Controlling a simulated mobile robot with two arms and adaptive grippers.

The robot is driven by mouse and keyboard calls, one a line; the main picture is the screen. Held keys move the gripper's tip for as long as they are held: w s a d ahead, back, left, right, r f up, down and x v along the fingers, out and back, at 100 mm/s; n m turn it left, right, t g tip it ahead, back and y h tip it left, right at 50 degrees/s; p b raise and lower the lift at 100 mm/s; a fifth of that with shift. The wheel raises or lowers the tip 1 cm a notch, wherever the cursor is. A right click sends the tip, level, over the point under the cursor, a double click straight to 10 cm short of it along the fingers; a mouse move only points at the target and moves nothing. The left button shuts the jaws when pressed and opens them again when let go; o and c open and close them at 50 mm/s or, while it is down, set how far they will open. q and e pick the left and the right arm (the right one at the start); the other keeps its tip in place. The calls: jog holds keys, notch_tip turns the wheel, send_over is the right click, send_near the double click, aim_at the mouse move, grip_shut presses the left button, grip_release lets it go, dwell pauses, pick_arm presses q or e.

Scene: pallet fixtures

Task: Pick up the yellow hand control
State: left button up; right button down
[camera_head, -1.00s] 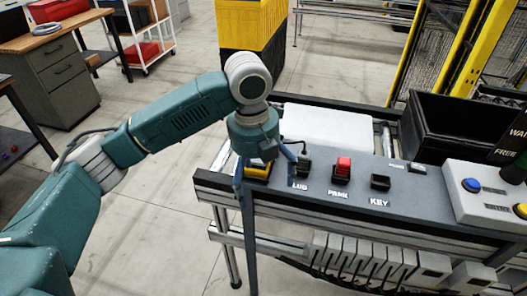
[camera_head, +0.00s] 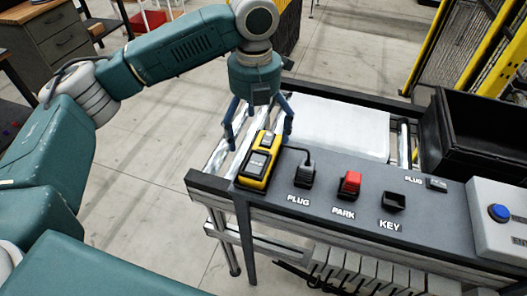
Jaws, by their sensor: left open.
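The yellow hand control (camera_head: 258,161), with a black face, lies at the left end of the dark panel. A dark cable runs from it to the black plug seat (camera_head: 304,176) marked PLUG. My left gripper (camera_head: 258,143) points down just over the far end of the hand control. Its blue fingers are spread, one to each side, and hold nothing. I cannot tell whether they touch it. My right gripper is not in view.
A red block (camera_head: 349,184) stands at PARK and a black holder (camera_head: 393,202) at KEY. A white plate (camera_head: 335,125) lies behind the panel. A black bin (camera_head: 480,140) and a grey box with a blue button (camera_head: 499,213) are at the right.

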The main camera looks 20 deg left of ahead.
aim_at(256, 151)
pick_arm(q)
jog(key=shift+s+f, duration=0.35)
jog(key=shift+f, duration=0.55)
jog(key=shift+f+p, duration=0.3)
notch_tip(256, 151, down, 5)
jog(key=shift+a+p, duration=0.15)
jog(key=shift+p, duration=1.05)
jog(key=shift+w+f, duration=0.1)
jog(key=shift+f, duration=0.05)
jog(key=shift+c, duration=0.2)
jog(key=c, duration=1.5)
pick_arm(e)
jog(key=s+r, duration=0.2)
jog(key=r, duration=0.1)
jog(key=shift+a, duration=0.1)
